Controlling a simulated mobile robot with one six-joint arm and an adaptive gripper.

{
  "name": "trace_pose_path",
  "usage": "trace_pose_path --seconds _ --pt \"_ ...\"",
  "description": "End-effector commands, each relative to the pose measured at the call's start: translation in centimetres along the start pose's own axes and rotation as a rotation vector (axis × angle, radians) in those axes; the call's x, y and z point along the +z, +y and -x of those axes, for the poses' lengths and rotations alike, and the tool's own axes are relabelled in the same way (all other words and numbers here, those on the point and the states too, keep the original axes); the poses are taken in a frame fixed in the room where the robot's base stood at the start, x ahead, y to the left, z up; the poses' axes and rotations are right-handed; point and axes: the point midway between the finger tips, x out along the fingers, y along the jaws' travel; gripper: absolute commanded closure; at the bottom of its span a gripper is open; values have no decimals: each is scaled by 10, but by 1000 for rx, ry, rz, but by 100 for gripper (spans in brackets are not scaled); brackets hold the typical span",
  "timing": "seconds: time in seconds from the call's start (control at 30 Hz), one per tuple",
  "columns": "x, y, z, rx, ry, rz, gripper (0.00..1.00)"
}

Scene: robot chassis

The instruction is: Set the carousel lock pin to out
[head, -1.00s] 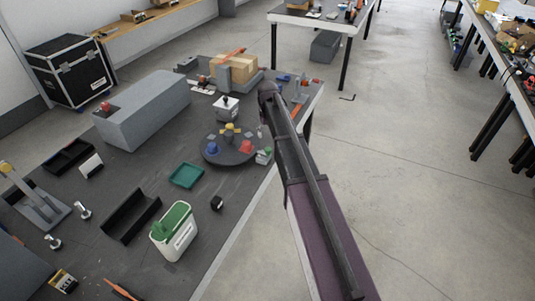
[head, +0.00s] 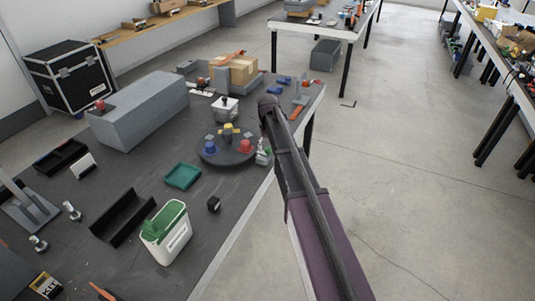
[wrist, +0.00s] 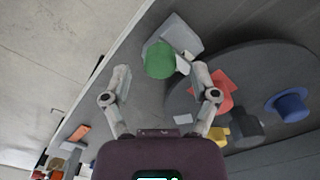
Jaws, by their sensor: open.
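The carousel is a dark round disc (head: 226,158) near the right edge of the table, with blue, yellow and red pieces on it. It also fills the right of the wrist view (wrist: 245,70). A green round knob (wrist: 160,60) sits on a grey block (wrist: 183,36) beside the disc's rim; I take it to be the lock pin, but its in or out position is not clear. It shows small in the head view (head: 262,152). My gripper (wrist: 160,78) is open and empty, its fingers either side of the knob in the picture, apparently without contact.
Open floor lies right of the table.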

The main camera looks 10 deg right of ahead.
Motion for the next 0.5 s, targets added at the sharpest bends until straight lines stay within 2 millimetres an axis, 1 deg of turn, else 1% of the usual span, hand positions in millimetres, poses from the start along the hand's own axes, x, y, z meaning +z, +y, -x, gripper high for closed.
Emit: trace_pose_path --seconds 0.03,0.2,0.5 --pt "0 0 -7 0 0 0 24" --pt "0 0 -15 0 0 0 24" --pt "0 0 -19 0 0 0 24"
